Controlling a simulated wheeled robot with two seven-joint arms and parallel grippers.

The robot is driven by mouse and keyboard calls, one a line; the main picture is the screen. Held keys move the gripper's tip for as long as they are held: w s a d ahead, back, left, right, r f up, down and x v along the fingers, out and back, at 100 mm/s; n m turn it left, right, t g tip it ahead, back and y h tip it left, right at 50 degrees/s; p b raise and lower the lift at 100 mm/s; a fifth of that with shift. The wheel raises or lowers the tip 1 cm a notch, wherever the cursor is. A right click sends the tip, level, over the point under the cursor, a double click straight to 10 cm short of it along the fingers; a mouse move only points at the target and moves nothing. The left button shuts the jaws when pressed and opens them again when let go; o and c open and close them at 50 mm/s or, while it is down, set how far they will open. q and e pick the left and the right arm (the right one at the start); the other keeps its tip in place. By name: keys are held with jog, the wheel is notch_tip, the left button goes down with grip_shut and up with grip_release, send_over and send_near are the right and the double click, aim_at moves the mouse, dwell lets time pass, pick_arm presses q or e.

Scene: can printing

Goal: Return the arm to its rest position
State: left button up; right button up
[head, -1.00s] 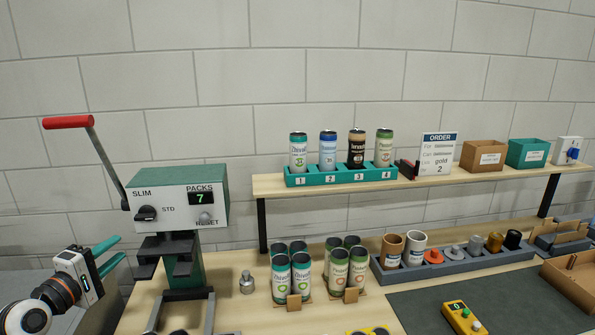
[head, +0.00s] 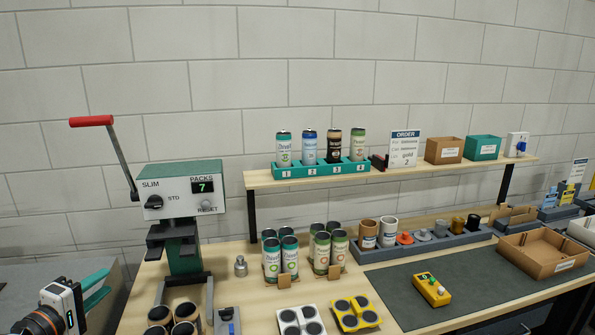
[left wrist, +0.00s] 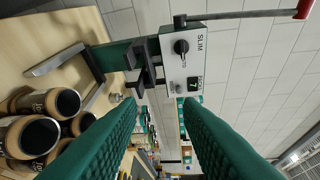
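My left gripper (head: 97,284) is at the lower left of the head view, left of the packing machine (head: 185,195) and apart from it. Its green fingers also show in the left wrist view (left wrist: 160,125), spread apart with nothing between them. The machine has a grey front panel reading PACKS 7, a SLIM/STD knob and a raised lever with a red handle (head: 91,121). My right gripper is not in view.
Several dark-topped cans (head: 184,309) stand below the machine. Packs of cans (head: 289,253) stand on the bench beside a small metal fitting (head: 240,266). A shelf (head: 400,169) holds a teal can rack (head: 322,168) and an order card (head: 404,149). A yellow device (head: 431,290) lies on the dark mat.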

pick_arm(q)
jog(key=s+d+f+m+g, duration=0.35)
jog(key=s+d+f, duration=0.3)
jog(key=f, duration=0.25)
jog(key=s+d+f+m+g, duration=0.3)
jog(key=s+d+f+m, duration=0.2)
jog(key=d+f, duration=0.25)
jog(key=s+d+f+m+g+y, duration=0.1)
jog(key=s+d+f+m+g, duration=0.15)
jog(key=s, duration=0.45)
jog(key=s+d+f+m+g+y, duration=0.1)
jog(key=s+d+f+m+g, duration=0.15)
jog(key=s, duration=0.35)
jog(key=s+d+f+m+g+y, duration=0.1)
jog(key=s+m, duration=0.2)
jog(key=s, duration=0.4)
notch_tip(320, 180, down, 31)
jog(key=s+g+b, duration=0.2)
jog(key=b, duration=0.1)
jog(key=s+a+f+b, duration=0.2)
jog(key=s+a+f, duration=0.1)
jog(key=s+f, duration=1.2)
notch_tip(320, 180, down, 2)
jog(key=shift+s+f+g+b, duration=0.15)
jog(key=shift+s+g+b, duration=0.15)
jog(key=shift+g+b, duration=0.15)
